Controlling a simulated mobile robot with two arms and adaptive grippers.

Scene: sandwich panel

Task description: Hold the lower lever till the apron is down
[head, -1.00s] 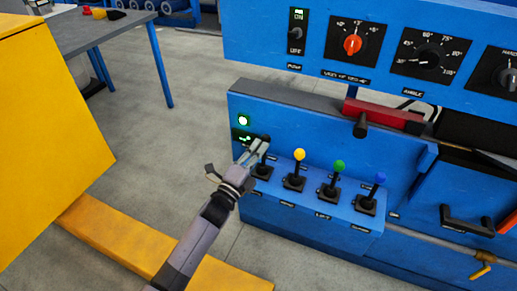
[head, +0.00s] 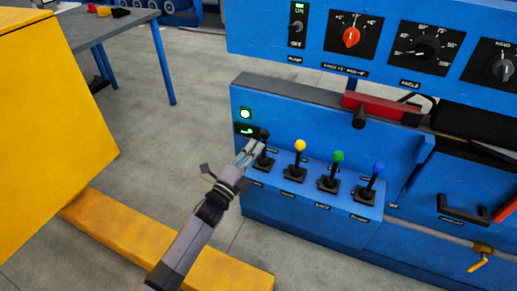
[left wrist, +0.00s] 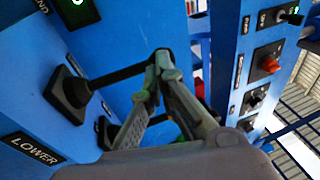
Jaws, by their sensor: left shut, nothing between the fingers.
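The lower lever, with a black knob (head: 264,133), is the leftmost of the levers on the blue panel's ledge. In the left wrist view its black boot (left wrist: 70,93) stands above the "LOWER" label (left wrist: 35,150), and its shaft runs to my fingertips. My left gripper (head: 257,146) is shut and empty, with its tips at the lever's upper part. In the left wrist view the fingertips (left wrist: 162,62) hide the lever's end; I cannot tell whether they press on it. I cannot tell which part is the apron. My right gripper is not in view.
Levers with yellow (head: 300,146), green (head: 338,156) and blue (head: 378,168) knobs stand to the right. A yellow block (head: 50,110) and a low yellow beam (head: 115,232) are at left. Bare floor lies between.

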